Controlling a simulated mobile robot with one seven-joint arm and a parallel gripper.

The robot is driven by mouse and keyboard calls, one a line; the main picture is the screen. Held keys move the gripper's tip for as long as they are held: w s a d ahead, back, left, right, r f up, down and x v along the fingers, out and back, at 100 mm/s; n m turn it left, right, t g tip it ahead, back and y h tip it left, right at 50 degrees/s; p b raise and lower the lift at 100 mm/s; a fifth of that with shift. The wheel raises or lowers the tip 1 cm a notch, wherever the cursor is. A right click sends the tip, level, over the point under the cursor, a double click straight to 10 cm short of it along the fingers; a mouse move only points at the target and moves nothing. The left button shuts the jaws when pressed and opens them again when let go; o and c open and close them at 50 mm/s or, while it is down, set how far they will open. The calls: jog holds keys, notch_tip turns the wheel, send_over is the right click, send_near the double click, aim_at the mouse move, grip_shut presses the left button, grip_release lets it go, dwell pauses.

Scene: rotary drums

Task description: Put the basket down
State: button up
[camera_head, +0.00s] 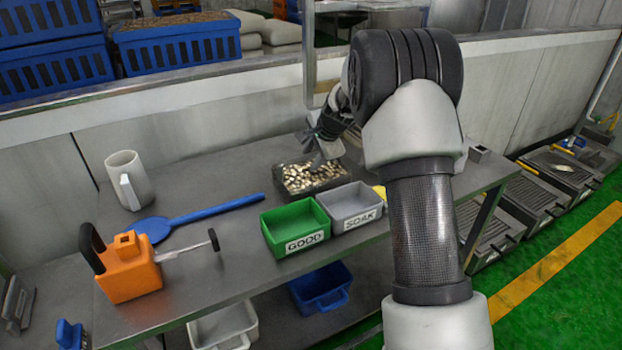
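A small dark basket (320,189) filled with pale and brown pieces is at the back of the grey metal table, behind the green and grey bins. My gripper (322,158) reaches down from the upper right to the basket's back edge, its fingers overlapping the edge and the contents. The fingers are dark and small, and my arm partly hides the area to the right. I cannot tell whether they are shut on the rim, or whether the basket rests on the table or is slightly above it.
On the table (220,265) are a green bin (285,244) marked GOOD, a grey bin (358,223) marked SOAK, a blue paddle (200,214), a white mug (131,180) and an orange tool (128,268). A blue bin (320,288) sits below. Bare tabletop lies left of the basket.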

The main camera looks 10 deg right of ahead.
jog(key=x, duration=0.3)
jog(key=shift+w+f, duration=0.2)
jog(key=shift+c, duration=0.3)
grip_shut()
jog(key=shift+a+r, duration=0.15)
